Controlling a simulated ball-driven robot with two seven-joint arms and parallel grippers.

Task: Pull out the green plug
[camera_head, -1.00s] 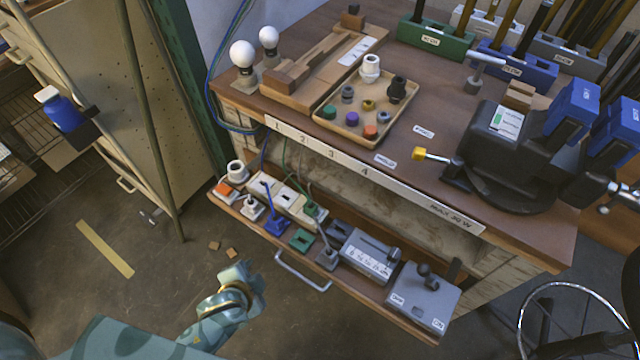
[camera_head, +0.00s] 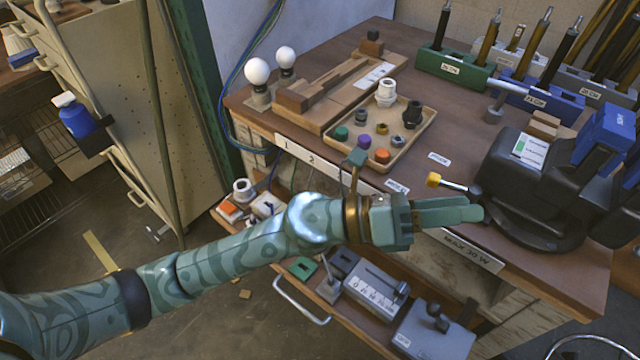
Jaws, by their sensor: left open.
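My left arm crosses the view from the left, over the open drawer (camera_head: 372,333) below the workbench. My left gripper (camera_head: 468,212) points right, in front of the bench's labelled front edge; its fingers are seen nearly side-on, with nothing visible between them. The green plug is hidden behind my left arm, as is most of the power strip. A flat green plate (camera_head: 302,268) shows in the drawer just below the arm. My right gripper is not in view.
The bench top holds a tray (camera_head: 432,128) of small parts, two white bulbs (camera_head: 257,72) and a black clamp (camera_head: 520,185), close right of my left fingers. Two grey boxes (camera_head: 369,291) stand in the drawer. Open floor lies left of the drawer.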

